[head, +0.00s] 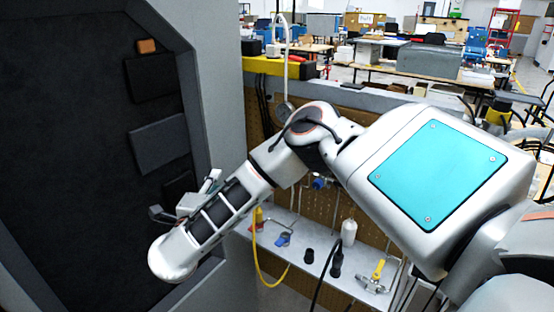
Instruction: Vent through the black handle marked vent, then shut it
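No black handle with a readable vent mark can be made out. On the grey shelf (300,240) below the pegboard are small valves: one with a yellow handle (376,272), one with a blue handle (283,239), and two dark upright parts (336,263), too small to identify. My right arm crosses the middle of the head view. My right gripper (186,198) is in front of the dark panel at left, partly hidden behind my forearm; its opening cannot be judged. My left gripper is not in view.
A large dark panel (60,150) with raised black blocks and a grey frame fills the left. A yellow hose (259,262) and a black cable hang near the shelf.

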